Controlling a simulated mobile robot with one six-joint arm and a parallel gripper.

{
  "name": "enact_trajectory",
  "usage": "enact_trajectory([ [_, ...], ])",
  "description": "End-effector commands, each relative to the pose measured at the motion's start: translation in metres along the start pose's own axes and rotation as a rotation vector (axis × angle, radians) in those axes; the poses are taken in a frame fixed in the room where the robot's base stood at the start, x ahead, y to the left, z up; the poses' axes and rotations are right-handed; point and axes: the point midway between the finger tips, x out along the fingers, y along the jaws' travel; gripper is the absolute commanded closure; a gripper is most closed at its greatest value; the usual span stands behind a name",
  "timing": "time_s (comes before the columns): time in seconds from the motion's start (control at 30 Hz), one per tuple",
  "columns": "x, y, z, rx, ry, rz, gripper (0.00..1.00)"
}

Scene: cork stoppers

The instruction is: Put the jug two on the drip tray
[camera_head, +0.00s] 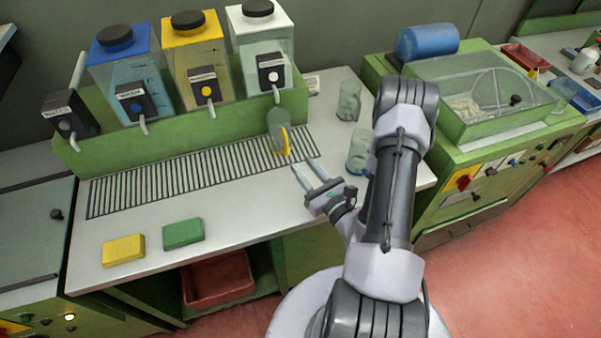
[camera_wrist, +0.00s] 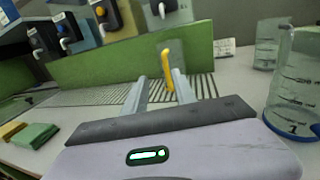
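A clear jug with a yellow handle (camera_head: 277,127) stands upright at the right end of the slatted drip tray (camera_head: 160,187), under the white dispenser's spout. No number is readable on it, so I cannot confirm it is jug two. My gripper (camera_head: 306,169) is open and empty, just in front of this jug and apart from it. In the wrist view the yellow handle (camera_wrist: 168,66) shows just beyond and between my open fingertips (camera_wrist: 160,79). A nearer clear jug with a blue base, marked 1 (camera_wrist: 295,90), stands to the right, off the tray.
Another clear jug (camera_head: 348,101) stands farther back on the right. Blue, yellow and white-topped dispensers (camera_head: 195,62) line the green ledge behind the tray. Yellow (camera_head: 123,250) and green (camera_head: 183,234) sponges lie at front left. The left part of the tray is clear.

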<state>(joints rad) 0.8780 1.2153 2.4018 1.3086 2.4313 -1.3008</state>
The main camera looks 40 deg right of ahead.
Motion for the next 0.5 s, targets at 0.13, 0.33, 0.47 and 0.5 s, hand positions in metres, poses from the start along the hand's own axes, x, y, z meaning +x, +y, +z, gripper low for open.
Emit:
enact_trajectory([
  [0.13,0.025,0.094,0.098,-0.087,-0.147,0.432,0.67],
  [0.33,-0.098,0.284,0.197,-0.596,-0.185,1.451,0.67],
  [0.47,-0.176,0.282,0.187,-1.240,-0.056,1.786,0.67],
  [0.5,-0.183,0.270,0.188,-1.456,-0.019,1.798,0.67],
])
